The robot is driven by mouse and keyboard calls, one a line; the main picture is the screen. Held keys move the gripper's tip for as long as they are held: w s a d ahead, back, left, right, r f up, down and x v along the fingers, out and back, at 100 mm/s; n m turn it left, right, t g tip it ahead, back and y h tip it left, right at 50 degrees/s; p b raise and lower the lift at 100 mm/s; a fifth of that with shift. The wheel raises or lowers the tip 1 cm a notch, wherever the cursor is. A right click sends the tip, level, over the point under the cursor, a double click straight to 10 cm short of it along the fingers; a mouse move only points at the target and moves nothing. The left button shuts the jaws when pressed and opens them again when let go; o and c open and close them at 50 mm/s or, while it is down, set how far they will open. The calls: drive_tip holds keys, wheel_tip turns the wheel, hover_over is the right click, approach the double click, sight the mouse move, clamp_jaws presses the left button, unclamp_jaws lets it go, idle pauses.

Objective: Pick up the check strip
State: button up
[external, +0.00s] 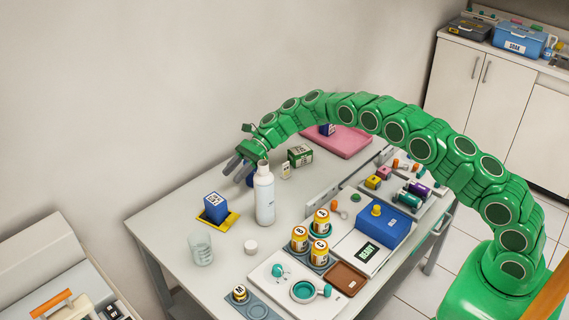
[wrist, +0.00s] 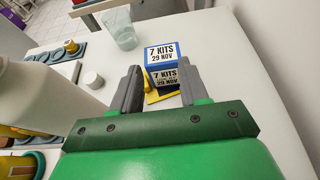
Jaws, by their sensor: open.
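I cannot tell for sure which thing is the check strip; nothing in either view is marked with that name. My gripper (external: 240,168) is open above the far left part of the table, beside the white bottle (external: 264,196). In the wrist view my gripper (wrist: 160,70) has its two grey fingers apart with nothing held between them. Beyond and between them is a blue box (wrist: 148,58) labelled "7 KITS 29 NOV".
A clear cup (external: 201,250) and a white cap (external: 251,246) stand near the bottle. A green box (external: 300,155) and pink tray (external: 345,141) are behind. Yellow jars (external: 321,222), a blue container (external: 383,227) and trays crowd the right side. The left table corner is clear.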

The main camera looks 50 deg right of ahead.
drive_tip(key=s+d+r+m+t+h, duration=0.1)
drive_tip(key=s+d+m+t, duration=0.15)
drive_tip(key=d, duration=1.05)
drive_tip(key=s+d+r+m+t+h, duration=0.1)
drive_tip(key=s+d+r+m+t, duration=0.15)
drive_tip(key=d, duration=1.15)
approach(286, 163)
drive_tip(key=shift+w+a+f, duration=0.2)
drive_tip(key=shift+a+f, duration=0.7)
drive_tip(key=shift+f, duration=0.15)
drive_tip(key=shift+n, duration=0.3)
drive_tip(key=shift+w+r+x, duration=0.1)
drive_tip(key=shift+x, duration=1.2)
drive_tip(key=shift+w+r+x, duration=0.1)
drive_tip(key=shift+r+x, duration=0.05)
drive_tip(key=shift+x, duration=1.1)
drive_tip(key=shift+w+r+x, duration=0.1)
drive_tip(key=shift+x, duration=1.2)
clamp_jaws()
